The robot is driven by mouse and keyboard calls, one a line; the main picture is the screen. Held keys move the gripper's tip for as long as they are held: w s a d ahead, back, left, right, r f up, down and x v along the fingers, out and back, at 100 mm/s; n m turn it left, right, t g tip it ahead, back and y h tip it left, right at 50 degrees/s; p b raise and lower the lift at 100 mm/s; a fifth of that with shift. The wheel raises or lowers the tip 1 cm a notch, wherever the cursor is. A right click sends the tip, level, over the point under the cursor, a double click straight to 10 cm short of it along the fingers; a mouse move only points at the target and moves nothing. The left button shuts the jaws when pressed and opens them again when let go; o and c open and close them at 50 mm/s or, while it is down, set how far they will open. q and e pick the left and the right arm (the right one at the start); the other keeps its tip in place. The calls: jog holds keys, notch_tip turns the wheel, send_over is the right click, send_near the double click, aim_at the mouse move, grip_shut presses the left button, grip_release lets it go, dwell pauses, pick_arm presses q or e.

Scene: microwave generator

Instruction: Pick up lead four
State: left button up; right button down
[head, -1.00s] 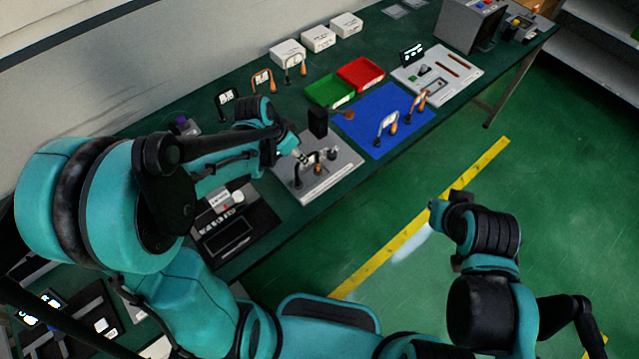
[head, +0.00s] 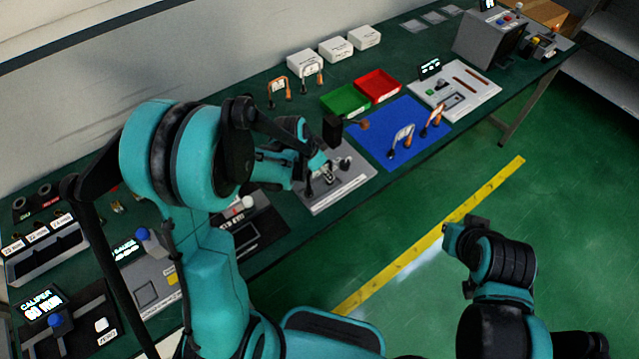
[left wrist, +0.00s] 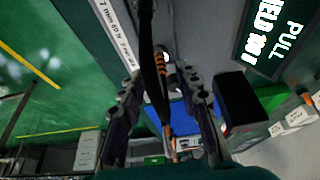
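My left gripper (head: 325,172) is low over the grey pull-test fixture (head: 357,182) in the head view. In the left wrist view its two fingers (left wrist: 160,105) stand apart. A dark lead with an orange ribbed section (left wrist: 158,65) runs between them, with gaps visible on both sides. Two more, an orange one (head: 277,90) and a pale one (head: 312,72), stand at the back. I cannot read which is lead four. My right gripper (head: 462,235) hangs over the floor; its fingers are unclear.
A green tray (head: 343,100) and a red tray (head: 378,87) sit behind the blue mat. A black block (head: 332,130) rises from the fixture near my left gripper. White boxes (head: 335,49) line the wall. A pale panel (head: 478,97) lies to the right.

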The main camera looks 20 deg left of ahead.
pick_arm(q)
grip_shut()
